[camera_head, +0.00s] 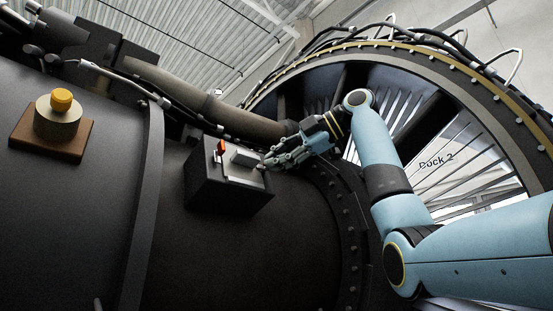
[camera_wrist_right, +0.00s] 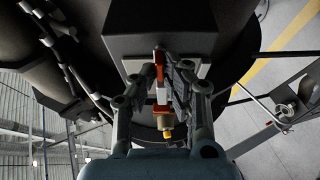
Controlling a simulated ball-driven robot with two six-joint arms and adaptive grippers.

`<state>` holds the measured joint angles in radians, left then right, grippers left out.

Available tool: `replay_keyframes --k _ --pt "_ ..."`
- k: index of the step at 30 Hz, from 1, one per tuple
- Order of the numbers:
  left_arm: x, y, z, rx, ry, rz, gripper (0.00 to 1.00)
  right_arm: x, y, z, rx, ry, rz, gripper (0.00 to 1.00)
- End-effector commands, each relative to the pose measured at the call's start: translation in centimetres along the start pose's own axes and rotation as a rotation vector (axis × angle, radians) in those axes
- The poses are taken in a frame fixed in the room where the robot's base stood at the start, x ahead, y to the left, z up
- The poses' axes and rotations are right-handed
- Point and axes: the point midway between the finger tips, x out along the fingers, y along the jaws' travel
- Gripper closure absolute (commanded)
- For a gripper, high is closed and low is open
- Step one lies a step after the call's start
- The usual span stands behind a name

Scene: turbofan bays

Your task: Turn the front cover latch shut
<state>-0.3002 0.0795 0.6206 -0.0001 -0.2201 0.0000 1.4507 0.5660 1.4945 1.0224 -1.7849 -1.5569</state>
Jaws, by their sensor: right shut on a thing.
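The latch (camera_head: 243,157) is a light grey piece with an orange-red part beside it, on the face of a dark box (camera_head: 228,195). In the right wrist view, the orange-red part (camera_wrist_right: 159,62) lies between my fingers, with a whitish piece below it. My right gripper (camera_head: 269,161) reaches in from the right, its fingertips at the latch. It is shut on the latch, and the fingers partly hide it. The wrist view shows the right gripper (camera_wrist_right: 160,80) close against the box face. My left gripper is out of view.
A yellow-capped round knob (camera_head: 61,99) stands on a brown block at the left. A thick brown pipe (camera_head: 190,97) runs above the box. The large engine ring (camera_head: 440,62) rises at the right. The dark casing (camera_head: 250,260) below the box is clear.

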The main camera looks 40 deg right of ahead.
Motion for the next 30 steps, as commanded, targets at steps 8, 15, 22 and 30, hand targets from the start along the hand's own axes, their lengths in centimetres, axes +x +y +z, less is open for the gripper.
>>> replay_keyframes --k 8,15,22,30 --pt "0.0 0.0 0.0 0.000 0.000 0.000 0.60 0.0 0.0 0.0 -0.005 0.001 -0.002 1.00" --pt "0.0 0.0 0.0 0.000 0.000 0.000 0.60 0.0 0.0 0.0 -0.004 0.001 -0.002 0.82" --pt "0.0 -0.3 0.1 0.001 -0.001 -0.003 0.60 -0.3 0.0 0.0 -0.004 0.000 -0.001 0.82" --pt "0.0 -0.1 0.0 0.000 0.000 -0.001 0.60 -5.2 0.1 0.1 -0.005 -0.004 0.002 0.82"
